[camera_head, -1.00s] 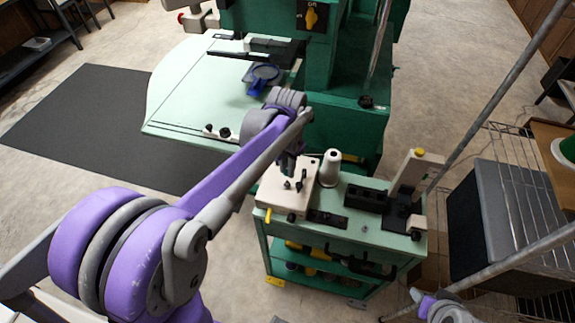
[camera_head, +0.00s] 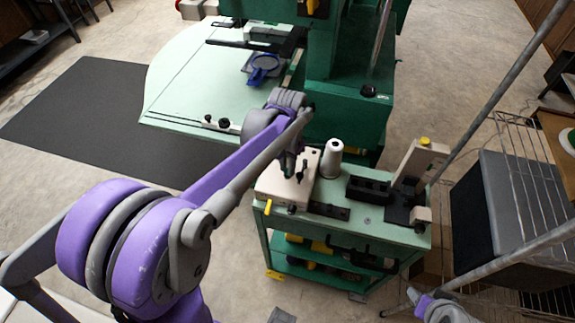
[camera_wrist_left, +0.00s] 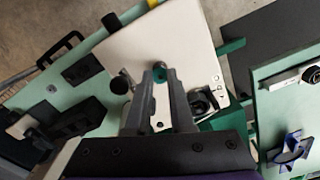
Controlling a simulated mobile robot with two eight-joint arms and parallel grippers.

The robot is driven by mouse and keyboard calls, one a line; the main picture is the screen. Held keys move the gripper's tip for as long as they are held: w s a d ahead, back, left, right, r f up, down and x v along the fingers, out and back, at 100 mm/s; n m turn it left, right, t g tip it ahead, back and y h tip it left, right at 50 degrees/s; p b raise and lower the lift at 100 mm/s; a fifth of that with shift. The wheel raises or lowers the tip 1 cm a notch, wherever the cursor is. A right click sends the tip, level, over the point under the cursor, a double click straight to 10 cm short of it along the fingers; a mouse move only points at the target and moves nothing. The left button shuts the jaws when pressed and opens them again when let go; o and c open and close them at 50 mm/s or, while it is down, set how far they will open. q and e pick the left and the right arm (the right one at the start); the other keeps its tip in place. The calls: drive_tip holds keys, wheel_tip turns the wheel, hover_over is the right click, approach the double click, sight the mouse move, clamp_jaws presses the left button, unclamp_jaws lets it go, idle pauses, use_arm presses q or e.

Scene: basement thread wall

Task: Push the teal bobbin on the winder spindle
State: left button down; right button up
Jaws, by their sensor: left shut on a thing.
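The winder is a cream box (camera_head: 275,186) on top of the green cart, and it also shows in the left wrist view (camera_wrist_left: 148,42). My left gripper (camera_head: 291,160) is over the winder. In the left wrist view, the fingers of the left gripper (camera_wrist_left: 160,74) are shut on the small teal bobbin (camera_wrist_left: 160,77), which shows between their tips over the cream face. The fingers hide most of the bobbin. I cannot make out the spindle or whether the bobbin touches it. A part of my right arm shows at the lower right; its fingers are not clear.
A black holder (camera_head: 369,188) and a cream upright device (camera_head: 418,165) are further right on the cart (camera_head: 350,215). The big green machine (camera_head: 345,115) stands behind, with a blue hoop (camera_head: 264,68) on its table.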

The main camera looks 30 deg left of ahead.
use_arm(q)
drive_tip(key=shift+f, duration=0.3)
drive_tip(key=c, duration=0.7)
unclamp_jaws()
drive_tip(key=shift+r, duration=0.15)
wheel_tip(320, 180, up, 11)
drive_tip(key=s+d+f+n+t, duration=0.1)
drive_tip(key=s+d+f+t, duration=0.1)
drive_tip(key=s, duration=0.5)
drive_tip(key=s+d+f+t+p, duration=0.1)
drive_tip(key=s+d+f+t, duration=0.2)
drive_tip(key=s+f, duration=0.4)
drive_tip(key=shift+s+d+n, duration=0.4)
drive_tip(key=shift+s+d, duration=0.35)
drive_tip(key=shift+d, duration=0.15)
